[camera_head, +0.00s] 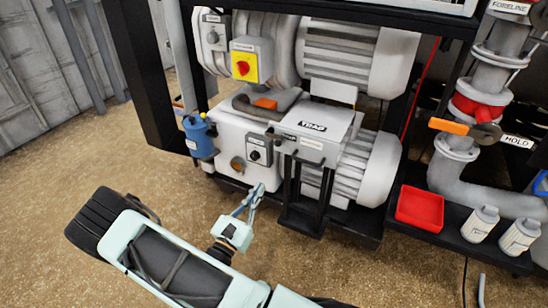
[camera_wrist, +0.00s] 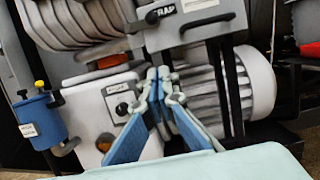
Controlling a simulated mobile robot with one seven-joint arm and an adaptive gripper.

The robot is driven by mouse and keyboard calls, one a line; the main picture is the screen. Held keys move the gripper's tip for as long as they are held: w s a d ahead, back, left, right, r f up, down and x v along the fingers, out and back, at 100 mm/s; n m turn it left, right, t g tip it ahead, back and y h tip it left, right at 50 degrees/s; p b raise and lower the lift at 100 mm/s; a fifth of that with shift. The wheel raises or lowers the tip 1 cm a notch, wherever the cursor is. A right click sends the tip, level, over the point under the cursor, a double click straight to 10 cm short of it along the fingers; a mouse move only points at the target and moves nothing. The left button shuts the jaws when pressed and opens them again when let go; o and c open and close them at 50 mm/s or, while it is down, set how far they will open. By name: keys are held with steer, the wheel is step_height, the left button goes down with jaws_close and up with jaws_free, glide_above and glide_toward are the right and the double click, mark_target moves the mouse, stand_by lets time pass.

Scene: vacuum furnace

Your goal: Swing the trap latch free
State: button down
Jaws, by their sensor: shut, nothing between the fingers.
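The trap (camera_head: 335,118) is a light grey box labelled TRAP on the pump unit. It also shows at the top of the wrist view (camera_wrist: 185,38), partly cut off. A dark latch-like piece (camera_head: 273,134) sits at its left front edge; I cannot tell for sure that it is the latch. A dark knob shows there in the wrist view (camera_wrist: 151,17). My gripper (camera_head: 256,190) is shut and empty, low in front of the pump and below the trap. In the wrist view its blue-padded fingers (camera_wrist: 158,76) meet below the trap's left front corner.
A blue canister (camera_head: 198,137) stands left of the pump, with a switch box (camera_head: 259,150) beside it. A red tray (camera_head: 420,208) and white bottles (camera_head: 481,223) are at the right. An orange-handled valve (camera_head: 450,126) is on the pipe. The floor in front is clear.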

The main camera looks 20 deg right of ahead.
steer(key=w+d+r+b, duration=0.2)
steer(key=w+d+r, duration=0.4)
steer(key=d, duration=0.1)
steer(key=shift+d+r+b, duration=0.25)
steer(key=shift+d+b, duration=0.1)
steer(key=shift+b, duration=0.05)
stand_by(0.3)
steer(key=shift+r, duration=0.1)
steer(key=shift+s+r+n+p, duration=0.1)
steer(key=shift+n+p, duration=0.3)
steer(key=shift+p, duration=0.2)
